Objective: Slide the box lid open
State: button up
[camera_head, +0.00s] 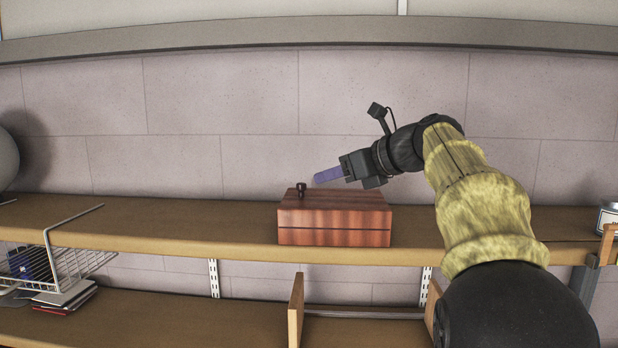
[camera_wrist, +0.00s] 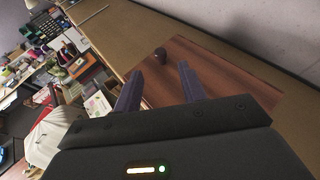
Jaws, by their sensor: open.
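A reddish-brown wooden box (camera_head: 334,222) stands closed on the upper shelf in the head view, with a thin dark seam across its front. A small dark knob (camera_head: 301,189) stands on the left part of its lid (camera_head: 345,199). My gripper (camera_head: 318,178) is above the lid, a little up and right of the knob, with purple fingers pointing left. In the wrist view the two fingers of my gripper (camera_wrist: 165,72) are spread apart with nothing between them. The knob (camera_wrist: 159,54) shows just beyond the left fingertip, and the lid (camera_wrist: 215,72) lies below the fingers.
The wooden shelf (camera_head: 180,225) is clear to the left of the box. A wire basket (camera_head: 75,262) hangs under the shelf at left. A can (camera_head: 607,218) stands at the far right. A block wall (camera_head: 220,100) rises behind the box. Clutter (camera_wrist: 70,50) fills the wrist view's left side.

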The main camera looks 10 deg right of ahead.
aim_at(303, 183)
jog(key=p+x, duration=0.2)
jog(key=x, duration=0.5)
jog(key=shift+w+f, duration=0.1)
grip_shut()
